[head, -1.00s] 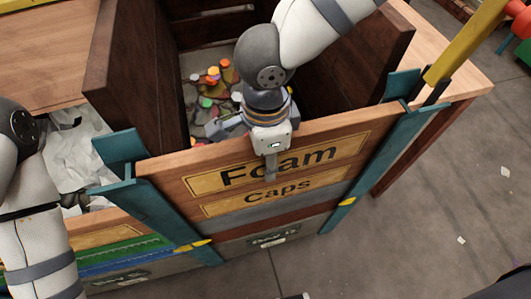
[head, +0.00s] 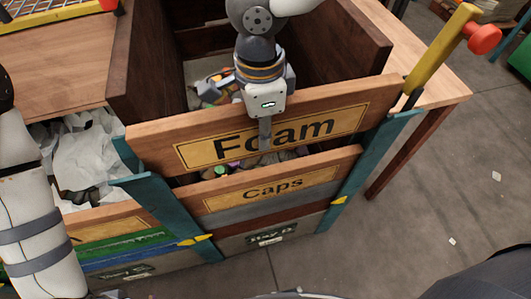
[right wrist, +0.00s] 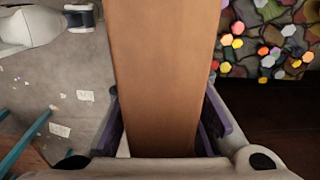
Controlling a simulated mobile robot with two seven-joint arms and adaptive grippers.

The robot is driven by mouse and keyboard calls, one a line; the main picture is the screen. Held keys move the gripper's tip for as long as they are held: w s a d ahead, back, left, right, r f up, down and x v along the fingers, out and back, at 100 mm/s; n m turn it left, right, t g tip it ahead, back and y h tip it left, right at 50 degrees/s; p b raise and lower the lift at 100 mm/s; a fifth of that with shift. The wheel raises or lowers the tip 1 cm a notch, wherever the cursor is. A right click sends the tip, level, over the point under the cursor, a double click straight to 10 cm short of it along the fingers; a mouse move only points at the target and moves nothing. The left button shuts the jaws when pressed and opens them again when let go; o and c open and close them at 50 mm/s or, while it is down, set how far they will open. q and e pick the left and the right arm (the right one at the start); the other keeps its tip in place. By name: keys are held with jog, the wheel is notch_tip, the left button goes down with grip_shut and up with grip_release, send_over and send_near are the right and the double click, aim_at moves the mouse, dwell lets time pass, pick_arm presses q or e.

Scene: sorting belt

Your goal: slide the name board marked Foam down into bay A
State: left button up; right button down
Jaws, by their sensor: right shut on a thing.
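The wooden board marked Foam (head: 345,118) has a yellow plate and is held level but slanting in the head view. My right gripper (head: 265,135) is shut on the middle of its top edge. In the right wrist view the board (right wrist: 165,70) runs between the fingers (right wrist: 165,130). Its ends are above the tops of the teal posts (head: 150,185), seemingly clear of them. A gap shows between it and the lower board marked Caps (head: 330,178). The bay label (head: 270,238) below is too blurred to read surely. My left gripper is outside the head view.
Colored caps (right wrist: 265,50) lie in the dark-walled bin behind the board. White crumpled paper (head: 85,160) fills the bay to the left. A yellow lever with a red knob (head: 485,38) rises at the right. The floor at the right is mostly clear.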

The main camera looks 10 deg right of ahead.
notch_tip(320, 180, up, 12)
jog(key=shift+r, duration=0.1)
